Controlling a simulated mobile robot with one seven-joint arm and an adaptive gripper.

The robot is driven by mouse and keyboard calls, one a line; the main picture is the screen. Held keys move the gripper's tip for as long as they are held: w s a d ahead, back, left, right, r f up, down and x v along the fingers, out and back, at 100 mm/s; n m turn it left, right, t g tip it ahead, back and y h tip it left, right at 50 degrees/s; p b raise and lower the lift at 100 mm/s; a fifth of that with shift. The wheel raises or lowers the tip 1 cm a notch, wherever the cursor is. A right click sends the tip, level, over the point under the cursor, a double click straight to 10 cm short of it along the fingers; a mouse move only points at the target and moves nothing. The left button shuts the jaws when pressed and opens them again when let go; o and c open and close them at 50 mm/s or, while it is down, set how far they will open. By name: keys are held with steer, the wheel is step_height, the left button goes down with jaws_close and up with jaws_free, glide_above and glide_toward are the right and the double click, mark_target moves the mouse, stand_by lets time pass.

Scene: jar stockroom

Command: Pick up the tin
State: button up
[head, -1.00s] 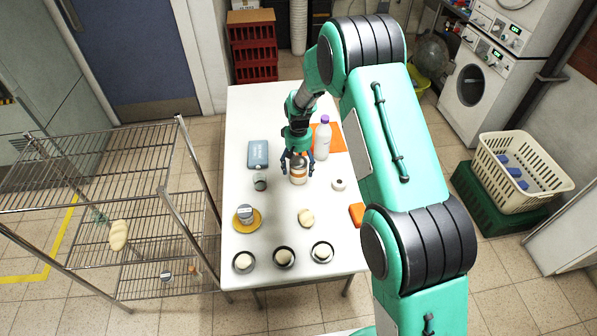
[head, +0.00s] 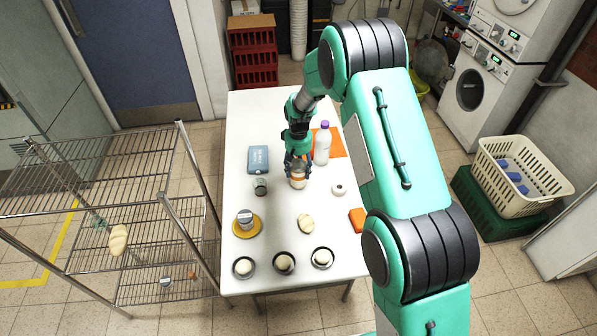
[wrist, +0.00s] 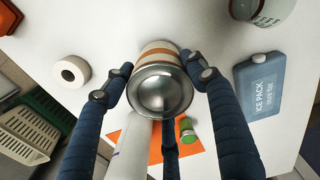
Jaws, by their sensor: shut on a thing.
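The tin (head: 297,183) is pale with an orange band and stands on the white table in the head view. In the wrist view the tin (wrist: 163,90) shows its round silvery metal end toward the camera, with the banded side behind it. My gripper (head: 298,165) is over the tin, its dark blue fingers closed in around it. In the wrist view the fingertips of my gripper (wrist: 162,78) press on the tin from both sides, and a third finger shows below. Whether the tin's base touches the table is hidden.
A purple-capped bottle (head: 321,145) stands close behind on an orange mat (head: 338,143). A glass jar (head: 260,186), an ice pack (head: 258,159) and a white ring-shaped roll (head: 338,190) are nearby. Another tin (head: 245,217) sits on a yellow plate (head: 256,227). Bowls line the front edge.

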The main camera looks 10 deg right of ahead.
step_height(320, 180, up, 9)
steer(key=shift+f+p, duration=0.1)
steer(key=shift+p, duration=0.7)
